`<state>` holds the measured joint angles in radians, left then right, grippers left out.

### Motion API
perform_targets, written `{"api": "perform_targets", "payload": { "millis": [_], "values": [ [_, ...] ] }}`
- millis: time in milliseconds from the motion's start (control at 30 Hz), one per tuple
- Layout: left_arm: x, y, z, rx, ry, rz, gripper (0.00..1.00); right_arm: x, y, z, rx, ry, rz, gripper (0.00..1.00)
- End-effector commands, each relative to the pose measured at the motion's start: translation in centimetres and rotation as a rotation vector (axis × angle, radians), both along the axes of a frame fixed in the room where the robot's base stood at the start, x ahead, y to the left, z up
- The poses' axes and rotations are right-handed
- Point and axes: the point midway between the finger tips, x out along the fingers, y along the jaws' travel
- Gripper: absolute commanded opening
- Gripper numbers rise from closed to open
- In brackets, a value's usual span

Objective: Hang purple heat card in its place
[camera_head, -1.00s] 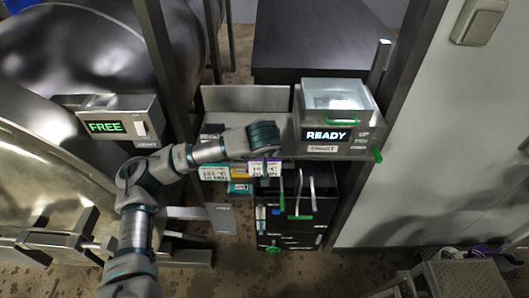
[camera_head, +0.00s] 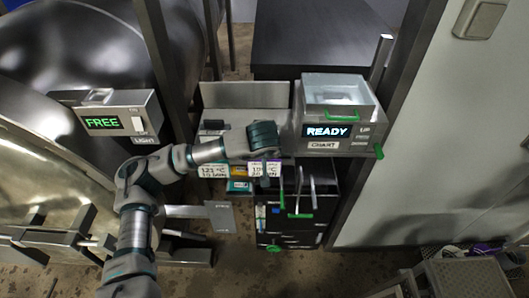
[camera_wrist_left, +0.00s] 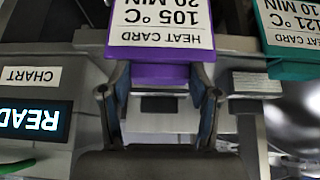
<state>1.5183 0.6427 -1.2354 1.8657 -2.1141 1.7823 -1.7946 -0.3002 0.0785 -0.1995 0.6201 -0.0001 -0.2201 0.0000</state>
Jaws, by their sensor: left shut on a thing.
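The purple heat card (camera_wrist_left: 160,52) reads 105 °C, 20 MIN and appears upside down in the left wrist view. My left gripper (camera_wrist_left: 160,92) is shut on it, with one finger at each side of its purple edge. In the head view the card (camera_head: 257,170) shows as a small white and purple patch just below my left gripper (camera_head: 264,158), partly hidden by it. A teal heat card (camera_wrist_left: 290,35) reading 121 °C, 10 MIN is beside the purple one in the left wrist view. My right gripper is not in view.
A grey unit with a READY display (camera_head: 327,131) and CHART label stands right of my gripper. A black rack with green-tipped handles (camera_head: 300,215) is below. A FREE panel (camera_head: 103,122) is on the left, by large metal vessels. A dark table (camera_head: 320,40) is behind.

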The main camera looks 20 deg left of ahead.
Motion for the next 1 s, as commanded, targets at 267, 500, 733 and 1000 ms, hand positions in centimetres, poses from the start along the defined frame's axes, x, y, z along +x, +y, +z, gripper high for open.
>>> {"api": "perform_targets", "payload": {
  "millis": [267, 500, 733, 1000],
  "values": [
    [0.0, 0.0, -0.6, 0.0, 0.0, 0.0, 0.3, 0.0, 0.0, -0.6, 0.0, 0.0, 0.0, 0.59],
    [0.0, 0.0, -1.1, 0.0, 0.0, 0.0, 0.3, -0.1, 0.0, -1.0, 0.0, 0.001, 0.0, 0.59],
    [0.0, 0.0, -1.0, 0.0, 0.0, 0.0, 0.3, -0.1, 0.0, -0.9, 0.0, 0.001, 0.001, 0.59],
    [0.0, 0.0, -1.0, 0.0, 0.0, 0.0, 0.91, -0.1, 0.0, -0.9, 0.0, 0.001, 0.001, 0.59]
  ]
}}
